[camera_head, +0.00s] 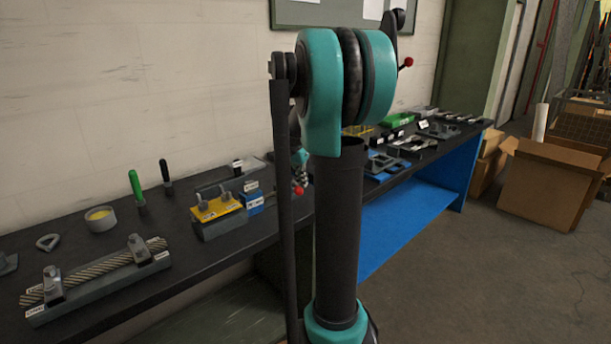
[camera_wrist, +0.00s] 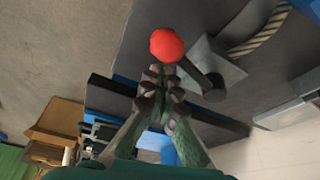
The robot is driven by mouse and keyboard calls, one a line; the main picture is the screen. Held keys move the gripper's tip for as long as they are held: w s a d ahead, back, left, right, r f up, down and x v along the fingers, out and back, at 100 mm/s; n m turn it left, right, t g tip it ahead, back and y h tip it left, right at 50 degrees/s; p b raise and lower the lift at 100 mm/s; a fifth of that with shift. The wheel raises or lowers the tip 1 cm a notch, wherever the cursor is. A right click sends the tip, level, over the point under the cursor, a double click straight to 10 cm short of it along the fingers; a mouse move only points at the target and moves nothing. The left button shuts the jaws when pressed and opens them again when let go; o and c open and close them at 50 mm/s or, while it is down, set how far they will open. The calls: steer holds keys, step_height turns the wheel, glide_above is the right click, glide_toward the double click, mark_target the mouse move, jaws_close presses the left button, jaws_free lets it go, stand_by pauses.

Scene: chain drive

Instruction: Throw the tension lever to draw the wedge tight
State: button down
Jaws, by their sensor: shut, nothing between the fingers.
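The tension lever's red ball knob (camera_wrist: 167,45) is large in the wrist view, just beyond my fingertips. A dark arm (camera_wrist: 194,74) runs from near the knob down to the right, beside a grey block and a piece of rope. My gripper (camera_wrist: 161,77) is shut with nothing between its fingers, its tips close below the knob; I cannot tell if they touch it. In the head view a red knob (camera_head: 299,191) shows beside my arm, which hides most of the gripper and lever. I cannot make out the wedge.
The long black bench (camera_head: 170,228) runs along the wall. A rope clamp fixture (camera_head: 100,285), a yellow-topped block (camera_head: 218,212), a green-handled tool (camera_head: 136,187) and a round tin (camera_head: 100,218) stand on it. More fixtures lie farther back. A cardboard box (camera_head: 550,190) stands on the floor at right.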

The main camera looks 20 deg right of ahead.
steer(key=shift+s+a+m, duration=0.15)
steer(key=shift+a+m, duration=0.35)
steer(key=shift+a, duration=0.1)
stand_by(0.4)
steer(key=shift+a, duration=0.15)
steer(key=w+a+m+g, duration=0.2)
steer(key=a+m+g, duration=0.1)
steer(key=a+m, duration=0.4)
steer(key=shift+w+a+m+h, duration=0.4)
steer(key=shift+m, duration=0.3)
stand_by(0.5)
